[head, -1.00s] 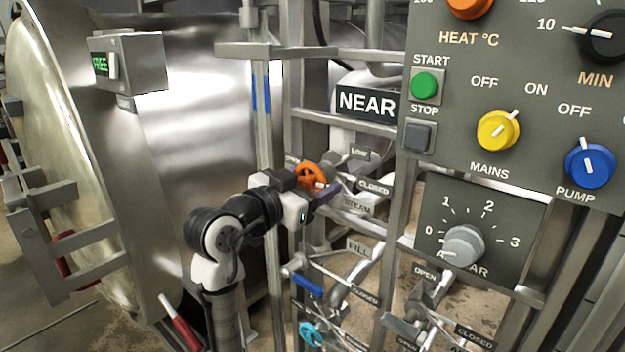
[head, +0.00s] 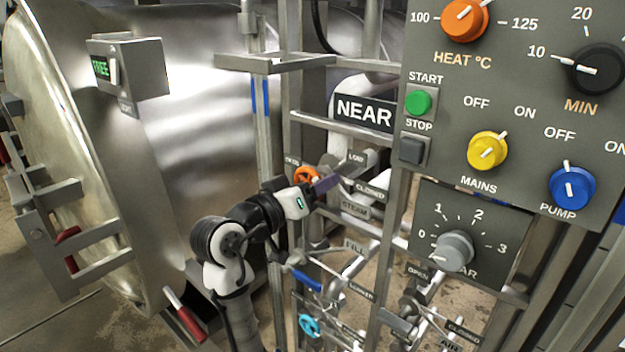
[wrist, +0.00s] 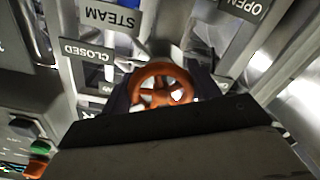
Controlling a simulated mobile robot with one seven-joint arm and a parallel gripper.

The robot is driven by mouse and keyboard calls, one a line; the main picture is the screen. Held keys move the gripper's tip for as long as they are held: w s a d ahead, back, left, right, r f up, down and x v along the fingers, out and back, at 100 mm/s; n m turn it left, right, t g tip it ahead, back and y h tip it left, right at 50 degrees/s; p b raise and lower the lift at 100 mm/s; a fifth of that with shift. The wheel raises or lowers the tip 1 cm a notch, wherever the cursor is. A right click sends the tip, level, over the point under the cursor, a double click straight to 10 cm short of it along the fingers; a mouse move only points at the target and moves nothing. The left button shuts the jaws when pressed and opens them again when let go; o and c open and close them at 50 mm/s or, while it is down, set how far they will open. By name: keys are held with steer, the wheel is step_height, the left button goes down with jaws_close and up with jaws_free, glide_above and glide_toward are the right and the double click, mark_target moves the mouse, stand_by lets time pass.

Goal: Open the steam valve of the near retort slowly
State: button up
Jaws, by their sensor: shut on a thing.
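The steam valve has a small orange handwheel (head: 307,176) on the pipework below the NEAR sign (head: 363,112). A STEAM label (head: 355,211) and a CLOSED label (head: 370,191) are close by. My gripper (head: 325,186) is at the wheel, its dark fingers partly covering it in the head view. In the wrist view the wheel (wrist: 163,86) sits between the two fingers of my gripper (wrist: 160,92), and the jaws are shut on it. The lower part of the wheel is hidden by the gripper body there. The wheel's exact opening cannot be read.
The large steel retort (head: 190,100) fills the left, with a FREE display box (head: 128,72). The control panel (head: 520,110) is at the right, above a 0–3 gauge knob (head: 454,250). Pipes, a blue lever (head: 306,280) and a cyan wheel (head: 309,325) lie below my gripper.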

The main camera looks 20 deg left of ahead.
stand_by(0.3)
steer(key=o, duration=1)
steer(key=shift+c, duration=0.2)
steer(key=b+v, duration=0.3)
steer(key=v, duration=1)
steer(key=shift+s+b, duration=0.3)
steer(key=shift+s, duration=0.1)
steer(key=shift+a, duration=0.1)
